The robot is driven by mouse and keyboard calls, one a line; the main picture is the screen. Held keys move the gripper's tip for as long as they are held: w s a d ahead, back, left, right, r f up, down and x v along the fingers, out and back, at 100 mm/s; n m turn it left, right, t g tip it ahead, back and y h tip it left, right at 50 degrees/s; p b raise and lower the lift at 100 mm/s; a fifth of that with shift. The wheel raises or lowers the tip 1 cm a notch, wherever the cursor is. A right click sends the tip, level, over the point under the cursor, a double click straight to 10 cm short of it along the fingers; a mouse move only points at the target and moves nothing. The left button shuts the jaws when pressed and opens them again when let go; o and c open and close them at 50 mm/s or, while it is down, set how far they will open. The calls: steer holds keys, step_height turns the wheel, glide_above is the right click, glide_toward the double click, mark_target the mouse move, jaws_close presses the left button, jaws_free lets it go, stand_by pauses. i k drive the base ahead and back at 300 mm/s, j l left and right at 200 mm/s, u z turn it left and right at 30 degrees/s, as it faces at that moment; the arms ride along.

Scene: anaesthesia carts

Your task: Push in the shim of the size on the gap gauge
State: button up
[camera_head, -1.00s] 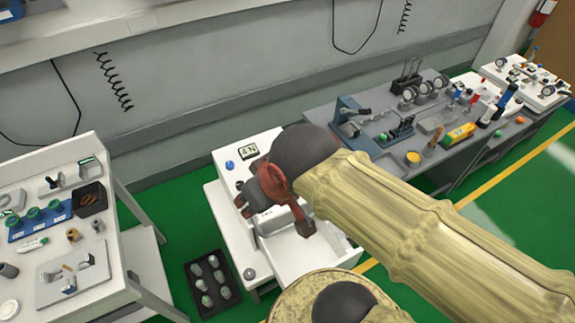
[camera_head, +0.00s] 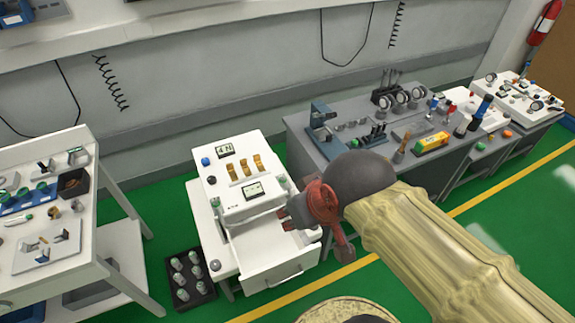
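The white cart (camera_head: 277,236) stands in the middle, with three gold tabs (camera_head: 245,168) in a row on its top, probably the shims. A small display (camera_head: 224,151) behind them seems to read "4 N". A second small display (camera_head: 253,190) sits on the white box in front of them; its reading is too small to make out. I cannot tell which display is the gap gauge. My gripper (camera_head: 289,214) is right of the white box, above the cart's open drawer. Its fingertips are small and partly hidden by my wrist, so its opening is unclear.
A blue knob (camera_head: 205,162) and a green button (camera_head: 215,202) are on the cart. A black tray of grey-green cylinders (camera_head: 183,294) lies on the floor. A white bench (camera_head: 70,150) stands left, a grey bench (camera_head: 300,128) right.

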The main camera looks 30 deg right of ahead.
mark_target(246, 168)
steer(key=i+l+z, duration=0.15)
steer(key=l, duration=0.2)
steer(key=l+z, duration=0.15)
steer(key=l, duration=0.25)
steer(key=i+l+z, duration=0.1)
steer(key=l, duration=0.25)
steer(key=i+l+z, duration=0.15)
steer(key=i, duration=0.25)
steer(key=i+z, duration=0.1)
steer(key=i, duration=0.35)
